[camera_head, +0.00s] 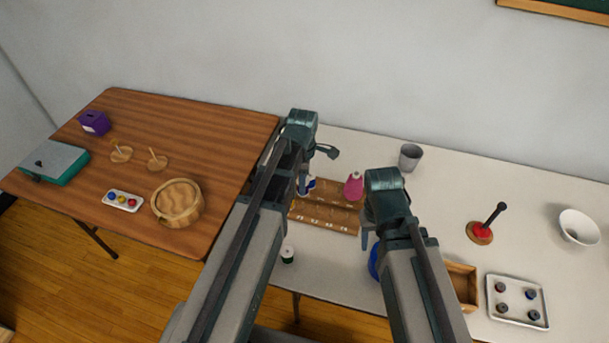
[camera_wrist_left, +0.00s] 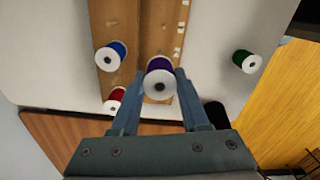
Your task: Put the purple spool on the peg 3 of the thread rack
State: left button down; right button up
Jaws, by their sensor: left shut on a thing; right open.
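My left gripper (camera_wrist_left: 160,95) is shut on the purple spool (camera_wrist_left: 160,78), whose pale round end faces the left wrist camera. The spool is over the wooden thread rack (camera_wrist_left: 155,30); the gap below it cannot be judged. In the head view, my left gripper (camera_head: 304,186) is at the left end of the rack (camera_head: 328,226), and its arm hides part of the area. White marks run along the rack's near part, too small to read. Peg 3 cannot be told apart. My right gripper (camera_head: 367,238) is open and empty, right of the rack.
A blue spool (camera_wrist_left: 110,56) and red spool (camera_wrist_left: 115,98) are at the rack's other strip. A green spool (camera_wrist_left: 245,61) stands apart on the white table. A wooden box (camera_head: 462,284) is to the right.

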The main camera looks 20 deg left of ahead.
pick_arm(q)
jog(key=shift+f, duration=0.15)
pick_arm(e)
jog(key=shift+f, duration=0.15)
pick_arm(q)
jog(key=shift+f+b, duration=2)
jog(key=shift+b, duration=0.15)
pick_arm(e)
jog(key=shift+f, duration=2)
pick_arm(q)
jog(key=shift+f+b, duration=0.4)
pick_arm(e)
jog(key=shift+f, duration=0.4)
